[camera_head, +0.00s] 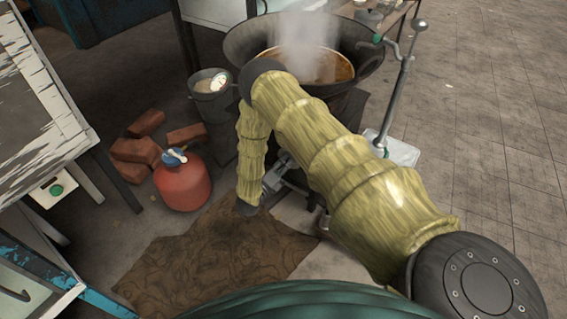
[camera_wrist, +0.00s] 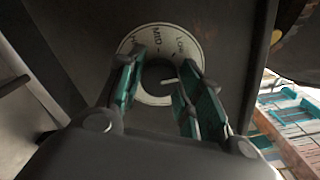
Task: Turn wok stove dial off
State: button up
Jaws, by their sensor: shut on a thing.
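The wok stove dial (camera_wrist: 157,74) shows in the wrist view as a dark round knob with a pale pointer, in front of a white ring plate (camera_wrist: 144,42) marked "LOW" and "MID". My gripper (camera_wrist: 162,82) is shut on the dial, with one green-padded finger on each side. Part of the knob is hidden by the fingers. In the head view my gripper (camera_head: 274,180) is low at the stove's front, and the dial is hidden there. The wok (camera_head: 245,42) stands on the stove with steaming brown liquid in it.
A red gas canister (camera_head: 183,186) and several bricks (camera_head: 135,152) lie left of the stove. A grey bucket (camera_head: 212,100) stands beside it. A brown mat (camera_head: 215,255) covers the floor in front. A pipe stand (camera_head: 398,85) rises at the right.

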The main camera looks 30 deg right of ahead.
dwell(0.5)
jog(key=o, duration=1)
jog(key=shift+o, duration=0.2)
jog(key=v, duration=1.2)
jog(key=shift+f, duration=0.15)
